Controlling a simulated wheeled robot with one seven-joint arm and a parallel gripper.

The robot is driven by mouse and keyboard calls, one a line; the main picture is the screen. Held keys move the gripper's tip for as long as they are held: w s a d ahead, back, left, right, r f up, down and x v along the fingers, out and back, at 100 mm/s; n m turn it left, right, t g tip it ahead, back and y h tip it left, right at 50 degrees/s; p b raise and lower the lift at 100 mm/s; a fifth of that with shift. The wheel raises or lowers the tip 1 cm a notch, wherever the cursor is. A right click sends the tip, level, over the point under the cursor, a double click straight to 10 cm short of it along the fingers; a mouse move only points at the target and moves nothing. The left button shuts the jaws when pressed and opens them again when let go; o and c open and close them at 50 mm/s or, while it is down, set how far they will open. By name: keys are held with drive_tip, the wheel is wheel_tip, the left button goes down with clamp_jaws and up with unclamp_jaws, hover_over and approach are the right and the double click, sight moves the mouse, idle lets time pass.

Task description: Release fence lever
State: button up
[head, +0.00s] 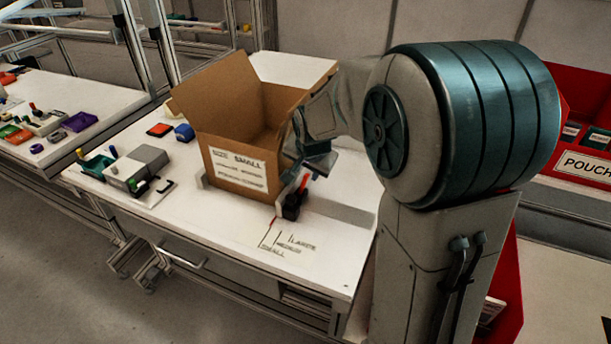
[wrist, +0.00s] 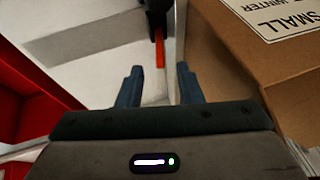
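The fence lever (head: 303,183) is a small red handle on a black clamp (head: 291,204) at the right front corner of the cardboard box. In the wrist view the red lever (wrist: 159,50) stands just beyond and between my fingertips, with the dark clamp (wrist: 157,12) above it. In the head view my gripper (head: 312,165) is partly hidden by my arm, beside the box's right side.
The open cardboard box (head: 237,170), labelled SIZE SMALL, stands close to my right finger in the wrist view. Red bins (head: 582,90) are at the right. A grey device (head: 136,168) and small coloured items lie left on the white table (head: 215,222).

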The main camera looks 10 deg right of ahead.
drive_tip(key=v, duration=0.7)
